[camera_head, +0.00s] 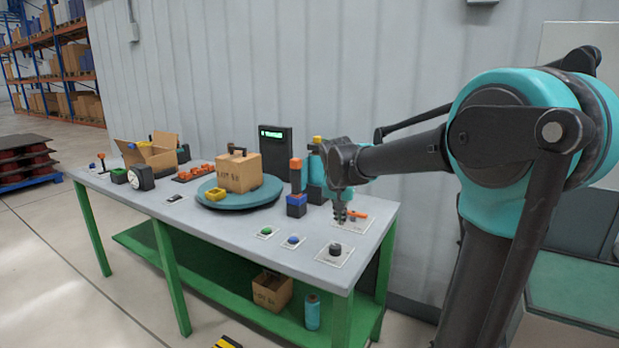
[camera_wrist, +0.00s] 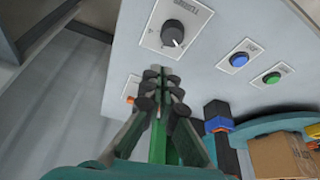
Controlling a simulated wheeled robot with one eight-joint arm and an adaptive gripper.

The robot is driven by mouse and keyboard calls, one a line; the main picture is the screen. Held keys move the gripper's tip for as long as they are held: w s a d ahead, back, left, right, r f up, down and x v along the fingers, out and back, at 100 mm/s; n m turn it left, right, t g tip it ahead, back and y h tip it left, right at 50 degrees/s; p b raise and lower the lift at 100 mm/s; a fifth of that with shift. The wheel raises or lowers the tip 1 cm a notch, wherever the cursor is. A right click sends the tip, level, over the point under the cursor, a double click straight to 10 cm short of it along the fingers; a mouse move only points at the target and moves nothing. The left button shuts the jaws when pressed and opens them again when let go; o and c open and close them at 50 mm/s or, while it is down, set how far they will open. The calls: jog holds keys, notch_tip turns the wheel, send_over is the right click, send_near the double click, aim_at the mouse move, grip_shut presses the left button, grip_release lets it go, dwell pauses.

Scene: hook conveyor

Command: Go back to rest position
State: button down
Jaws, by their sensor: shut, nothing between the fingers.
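My gripper (camera_head: 341,218) hangs at the right end of the grey table (camera_head: 190,197), above the tabletop. In the wrist view my gripper (camera_wrist: 163,75) has its fingers together with nothing between them. A black knob (camera_head: 335,249) on a white plate lies near the table's front right corner, in front of the gripper. The knob also shows in the wrist view (camera_wrist: 172,33), beyond the fingertips and apart from them as far as I can tell.
A green button (camera_head: 265,231) and a blue button (camera_head: 292,240) sit left of the knob. A cardboard box (camera_head: 240,172) stands on a teal turntable (camera_head: 212,201). An orange-topped post (camera_head: 296,163) and a dark display unit (camera_head: 275,147) stand nearby. An open carton (camera_head: 162,156) is farther left.

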jog(key=s+d+f+n, duration=0.1)
jog(key=s+d+f, duration=0.2)
jog(key=s+f, duration=0.3)
jog(key=s+d+f+n, duration=0.1)
jog(key=s+d+f, duration=0.2)
jog(key=s+f, duration=0.3)
jog(key=s+d+f+n+y, duration=0.1)
jog(key=s+d+f, duration=0.2)
jog(key=s, duration=1)
notch_tip(320, 180, down, 3)
jog(key=shift+d+f, duration=0.2)
jog(key=shift+d, duration=0.05)
